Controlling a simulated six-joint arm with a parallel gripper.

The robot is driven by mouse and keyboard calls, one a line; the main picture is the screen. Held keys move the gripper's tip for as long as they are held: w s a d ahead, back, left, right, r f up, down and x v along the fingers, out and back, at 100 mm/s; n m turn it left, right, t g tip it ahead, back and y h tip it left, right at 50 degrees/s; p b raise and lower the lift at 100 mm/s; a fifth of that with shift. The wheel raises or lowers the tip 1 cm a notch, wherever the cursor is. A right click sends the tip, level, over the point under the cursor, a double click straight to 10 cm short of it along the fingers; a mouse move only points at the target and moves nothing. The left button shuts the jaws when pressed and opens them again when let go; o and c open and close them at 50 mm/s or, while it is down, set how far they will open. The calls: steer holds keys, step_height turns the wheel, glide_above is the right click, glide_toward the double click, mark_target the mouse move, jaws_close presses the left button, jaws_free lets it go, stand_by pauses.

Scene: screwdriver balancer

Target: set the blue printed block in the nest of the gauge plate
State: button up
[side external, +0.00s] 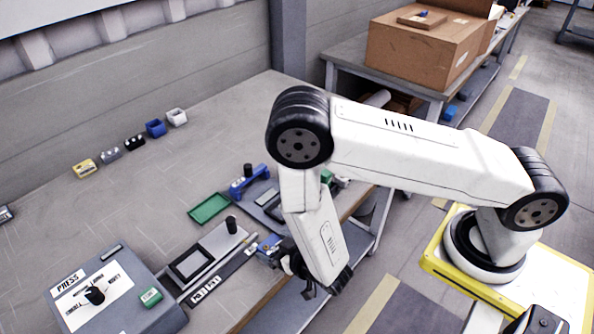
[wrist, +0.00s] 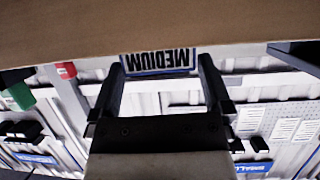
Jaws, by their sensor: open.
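A small blue block (side external: 268,245) with lighter marks sits at the table's near edge, just left of my gripper (side external: 292,266); whether they touch cannot be told. The gauge plate (side external: 222,243) appears to be the grey plate left of the block, with a dark square frame (side external: 176,273) like a nest and a black knob (side external: 231,224). The frame's middle looks empty. In the wrist view my gripper (wrist: 160,68) has its two fingers apart, with nothing held between them. No blue block shows there.
A press box (side external: 110,300) stands at the front left. A green tray (side external: 209,208) and a blue tool (side external: 247,180) lie behind the plate. Several small blocks line the back, including a blue one (side external: 155,128). The wrist view shows a wall panel and a MEDIUM label (wrist: 160,60).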

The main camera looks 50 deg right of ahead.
steer(key=v, duration=0.6)
steer(key=shift+s+r, duration=0.2)
steer(key=shift+s, duration=0.2)
steer(key=shift+a, duration=0.1)
stand_by(0.3)
steer(key=w+d+r+m+g+y, duration=0.1)
steer(key=w+d+r+g, duration=0.35)
steer(key=r+g, duration=0.3)
steer(key=s+d+r+n+g, duration=0.1)
steer(key=s+d+r+g, duration=0.2)
steer(key=s+d+r, duration=0.3)
steer(key=d+r, duration=0.3)
steer(key=shift+d+r+n, duration=0.15)
steer(key=shift+r+n, duration=0.15)
steer(key=shift+r, duration=0.05)
steer(key=shift+w, duration=0.1)
